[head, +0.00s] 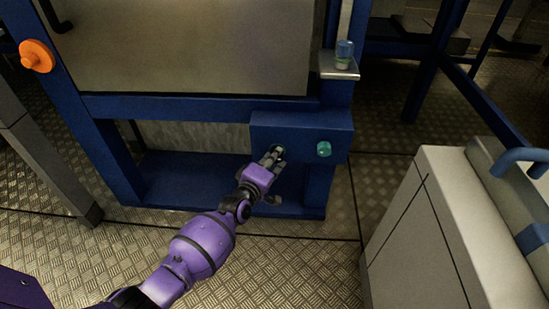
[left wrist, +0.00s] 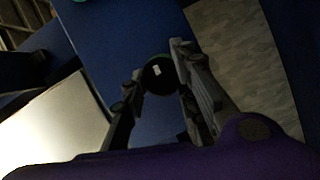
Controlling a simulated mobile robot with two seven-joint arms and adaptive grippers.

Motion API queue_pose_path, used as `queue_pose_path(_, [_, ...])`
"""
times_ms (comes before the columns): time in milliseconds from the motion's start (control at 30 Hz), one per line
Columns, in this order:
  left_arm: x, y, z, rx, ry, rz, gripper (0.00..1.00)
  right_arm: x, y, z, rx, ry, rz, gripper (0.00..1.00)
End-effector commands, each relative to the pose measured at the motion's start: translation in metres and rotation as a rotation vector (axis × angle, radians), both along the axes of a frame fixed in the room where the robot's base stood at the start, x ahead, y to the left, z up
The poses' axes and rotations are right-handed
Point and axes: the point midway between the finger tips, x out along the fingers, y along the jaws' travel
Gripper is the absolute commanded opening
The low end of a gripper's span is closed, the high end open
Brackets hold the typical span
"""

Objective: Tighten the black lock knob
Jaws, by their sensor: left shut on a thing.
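The black lock knob (left wrist: 159,74) is round and dark with a small white mark, on a blue panel. In the left wrist view it sits between the fingertips of my left gripper (left wrist: 155,80), which is shut on it. In the head view my left gripper (head: 275,154) reaches the front of the blue box (head: 302,128) on the machine frame, and the fingers mostly hide the knob there. My right gripper does not show.
A teal knob (head: 323,149) is on the same blue box, right of my gripper. An orange knob (head: 37,56) is on the frame's left post. A small shelf (head: 340,70) holds a blue-green item (head: 344,52). A light grey cabinet (head: 425,235) stands at the right.

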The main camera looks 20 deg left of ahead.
Motion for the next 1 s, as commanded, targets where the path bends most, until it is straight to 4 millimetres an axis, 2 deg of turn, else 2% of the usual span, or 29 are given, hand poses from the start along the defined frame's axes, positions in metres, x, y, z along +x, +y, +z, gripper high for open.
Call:
queue_pose_path(133, [0.000, 0.002, 0.002, 0.000, -0.006, 0.003, 0.01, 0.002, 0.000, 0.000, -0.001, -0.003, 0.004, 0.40])
queue_pose_path(167, [0.000, 0.002, 0.002, 0.000, -0.006, 0.003, 0.30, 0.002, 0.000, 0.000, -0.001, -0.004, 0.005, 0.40])
queue_pose_path(267, [0.000, 0.001, 0.002, 0.000, -0.006, 0.002, 0.43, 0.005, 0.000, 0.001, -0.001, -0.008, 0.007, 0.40])
queue_pose_path(667, [-0.006, 0.000, 0.000, -0.002, -0.001, 0.000, 0.43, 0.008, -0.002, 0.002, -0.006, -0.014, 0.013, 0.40])
queue_pose_path(767, [-0.019, 0.001, 0.001, -0.003, 0.000, 0.000, 0.43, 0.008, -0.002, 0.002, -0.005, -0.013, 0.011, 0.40])
queue_pose_path(1000, [-0.070, 0.007, 0.007, -0.003, -0.001, 0.001, 0.43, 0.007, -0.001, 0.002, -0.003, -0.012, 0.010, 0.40])
